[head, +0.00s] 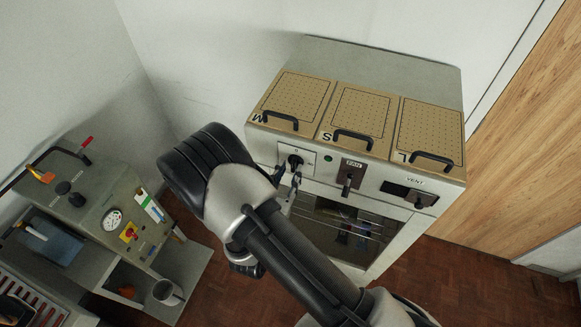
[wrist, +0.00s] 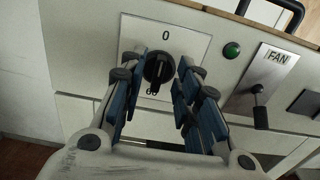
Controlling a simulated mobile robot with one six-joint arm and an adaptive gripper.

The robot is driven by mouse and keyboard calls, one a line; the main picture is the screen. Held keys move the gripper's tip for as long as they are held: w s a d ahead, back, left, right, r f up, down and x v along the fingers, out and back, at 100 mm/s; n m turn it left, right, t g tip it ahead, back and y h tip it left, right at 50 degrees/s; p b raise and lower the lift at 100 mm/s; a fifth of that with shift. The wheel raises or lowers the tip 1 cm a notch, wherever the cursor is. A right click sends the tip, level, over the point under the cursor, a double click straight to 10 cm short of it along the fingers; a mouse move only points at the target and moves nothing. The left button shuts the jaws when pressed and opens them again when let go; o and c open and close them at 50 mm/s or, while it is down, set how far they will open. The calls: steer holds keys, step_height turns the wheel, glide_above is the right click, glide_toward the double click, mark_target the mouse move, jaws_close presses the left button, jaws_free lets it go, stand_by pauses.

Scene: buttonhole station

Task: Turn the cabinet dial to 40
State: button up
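The cabinet dial (wrist: 159,69) is a round black knob on a white plate (wrist: 191,42) with a "0" printed above it. In the head view the dial (head: 295,160) sits at the left of the cabinet's front panel, partly behind my arm. My gripper (wrist: 162,68) is open, with one finger on each side of the dial. A gap shows between the dial and the right finger; whether the left finger touches it I cannot tell. No "40" mark is legible; the lower part of the plate is hidden by the fingers.
A green lamp (wrist: 231,50) and the FAN lever (wrist: 259,94) are right of the dial. The VENT control (head: 408,190) is further right. Handled lids M (head: 295,95), S (head: 358,112) and L (head: 430,130) top the cabinet. A grey gauge station (head: 85,232) stands left.

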steer(key=shift+x, duration=0.8)
steer(key=shift+c, duration=0.2)
jaws_close()
